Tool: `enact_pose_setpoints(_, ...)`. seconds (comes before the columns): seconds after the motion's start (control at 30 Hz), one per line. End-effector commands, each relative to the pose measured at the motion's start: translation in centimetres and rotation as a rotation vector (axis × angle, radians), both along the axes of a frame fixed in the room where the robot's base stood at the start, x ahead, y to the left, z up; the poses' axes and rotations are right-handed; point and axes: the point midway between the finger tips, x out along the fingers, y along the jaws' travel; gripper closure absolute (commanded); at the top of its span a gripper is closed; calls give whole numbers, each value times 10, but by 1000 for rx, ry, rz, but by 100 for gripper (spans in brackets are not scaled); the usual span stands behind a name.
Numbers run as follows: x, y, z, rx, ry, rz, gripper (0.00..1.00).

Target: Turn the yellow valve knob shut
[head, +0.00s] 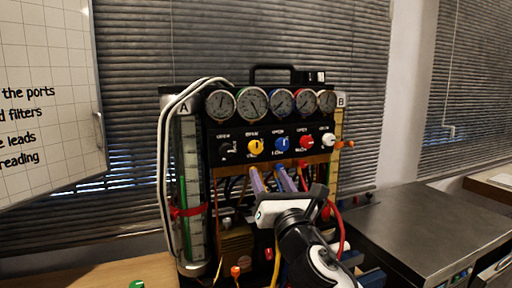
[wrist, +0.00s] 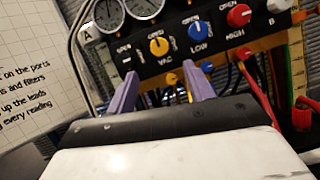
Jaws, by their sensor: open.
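The yellow valve knob (head: 255,147) is on the black front panel of the gauge rig, second from the left in a row of knobs. In the wrist view the yellow knob (wrist: 158,46) is above and between my fingers, marked OPEN above and VAC below. My gripper (head: 268,172) is open and empty, its two purple fingers pointing up toward the panel. In the wrist view my gripper's fingertips (wrist: 162,78) sit below the knob row, one left of the yellow knob and one below the blue knob. They appear apart from the yellow knob; the exact gap is unclear.
Blue (head: 282,144), red (head: 305,143), white (head: 328,140) and black (head: 227,149) knobs flank it. Gauges (head: 252,103) sit above. Hoses, including a red one (head: 340,225), hang below near my arm. A steel-topped counter (head: 430,230) is at right.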

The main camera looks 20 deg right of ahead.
Motion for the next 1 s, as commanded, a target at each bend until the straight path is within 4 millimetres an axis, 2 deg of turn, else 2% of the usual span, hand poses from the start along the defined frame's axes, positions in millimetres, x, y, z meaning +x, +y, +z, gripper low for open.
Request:
enact_pose_setpoints(0.03, 12, 1, 9, 2, 1, 3, 48)
enact_pose_setpoints(0.3, 63, -1, 29, 3, 1, 3, 48)
enact_pose_setpoints(0.5, 86, -2, 37, 1, 0, 2, 48)
enact_pose_setpoints(0.9, 93, -2, 38, 1, 0, 1, 48)
enact_pose_setpoints(1.0, 93, -2, 38, 1, 0, 1, 59)
